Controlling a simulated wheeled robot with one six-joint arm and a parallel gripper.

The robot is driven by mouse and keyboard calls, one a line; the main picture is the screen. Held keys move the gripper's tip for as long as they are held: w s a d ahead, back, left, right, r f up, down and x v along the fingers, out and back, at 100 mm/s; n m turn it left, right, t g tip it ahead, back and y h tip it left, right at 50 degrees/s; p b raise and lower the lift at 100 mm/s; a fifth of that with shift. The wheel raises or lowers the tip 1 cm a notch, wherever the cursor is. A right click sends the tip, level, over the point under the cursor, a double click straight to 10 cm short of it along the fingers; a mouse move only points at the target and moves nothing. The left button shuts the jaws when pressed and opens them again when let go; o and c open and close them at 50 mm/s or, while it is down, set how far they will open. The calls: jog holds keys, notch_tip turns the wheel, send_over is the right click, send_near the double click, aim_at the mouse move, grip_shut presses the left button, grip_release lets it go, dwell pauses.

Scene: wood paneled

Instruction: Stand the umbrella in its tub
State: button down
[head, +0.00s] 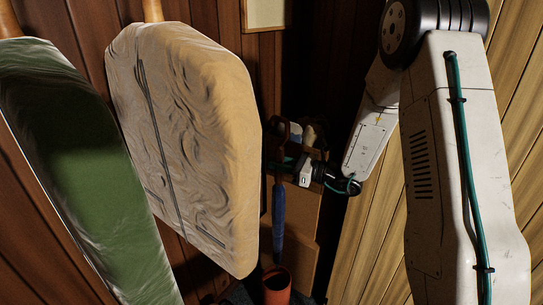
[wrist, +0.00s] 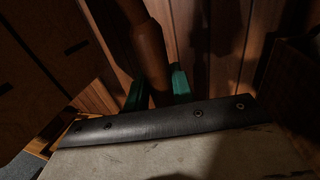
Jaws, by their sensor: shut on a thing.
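A furled blue umbrella (head: 279,215) with a brown curved handle hangs upright in the middle of the head view. My gripper (head: 283,167) is shut on its brown shaft below the handle. In the wrist view my gripper's green fingers (wrist: 158,88) stand on both sides of the brown shaft (wrist: 148,50). The orange-red tub (head: 277,288) stands on the floor directly below the umbrella in the head view. The umbrella's lower tip is close to the tub's rim; I cannot tell whether it is above, behind or inside the opening.
A cream padded cover (head: 190,140) and a green one (head: 75,160) hang large at the left. Brown boxes (head: 306,212) stand behind the umbrella. Wood-panelled walls close in on both sides, leaving a narrow, dark corner around the tub.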

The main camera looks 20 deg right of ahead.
aim_at(277, 227)
jog(key=shift+w+d+f, duration=0.1)
jog(key=shift+w+d, duration=0.1)
jog(key=shift+w, duration=0.15)
jog(key=shift+a+f, duration=0.3)
jog(key=shift+f, duration=13.45)
